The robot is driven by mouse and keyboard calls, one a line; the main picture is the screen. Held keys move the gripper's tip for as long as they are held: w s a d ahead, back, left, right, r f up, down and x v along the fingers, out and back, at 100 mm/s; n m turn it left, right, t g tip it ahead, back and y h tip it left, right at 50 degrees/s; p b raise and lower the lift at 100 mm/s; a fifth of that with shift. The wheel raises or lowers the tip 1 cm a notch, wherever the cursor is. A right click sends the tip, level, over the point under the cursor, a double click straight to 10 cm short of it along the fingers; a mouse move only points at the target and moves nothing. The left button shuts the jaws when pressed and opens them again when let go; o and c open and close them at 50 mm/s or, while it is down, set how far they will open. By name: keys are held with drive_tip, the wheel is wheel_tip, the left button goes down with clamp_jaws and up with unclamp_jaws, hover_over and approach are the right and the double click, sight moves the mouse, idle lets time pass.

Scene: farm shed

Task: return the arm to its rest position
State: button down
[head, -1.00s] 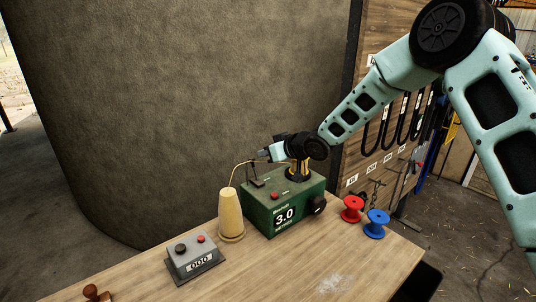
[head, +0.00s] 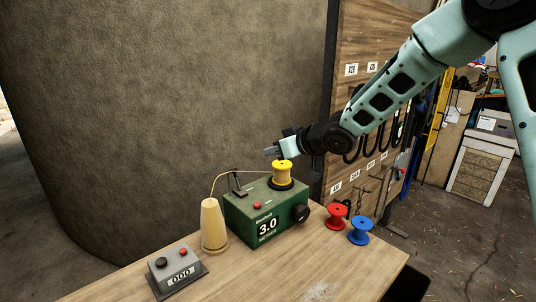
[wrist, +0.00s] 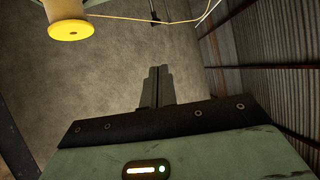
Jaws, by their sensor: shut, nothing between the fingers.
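My gripper (head: 271,152) is above and just behind the yellow spool in the head view, clear of it. Its two fingers lie together in the wrist view (wrist: 159,88), with nothing between them. My arm reaches in from the upper right. The yellow spool (head: 283,173) sits on top of the green metering box (head: 262,215), which reads 3.0. The spool also shows at the top left of the wrist view (wrist: 71,25). A thin yellow strand runs from the spool by a small guide to the tan cone (head: 213,225).
A red spool (head: 336,215) and a blue spool (head: 360,231) stand right of the green box. A grey counter box (head: 176,274) reading 000 is at the left. The wooden table (head: 255,279) is clear in front. A tool board (head: 352,100) stands behind my arm.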

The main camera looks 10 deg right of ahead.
drive_tip(key=s+a+f+g+h, duration=0.1)
drive_tip(key=s+a+g+h, duration=0.15)
drive_tip(key=s, duration=0.65)
drive_tip(key=s+a+f+g+h, duration=0.15)
drive_tip(key=s+a, duration=0.25)
drive_tip(key=s, duration=0.4)
drive_tip(key=s+d+g+h, duration=0.1)
drive_tip(key=s+g, duration=0.2)
drive_tip(key=s, duration=0.9)
drive_tip(key=s+d+f+n+g+h, duration=0.1)
drive_tip(key=s+g+h, duration=0.1)
drive_tip(key=s, duration=1.1)
drive_tip(key=shift+g, duration=0.5)
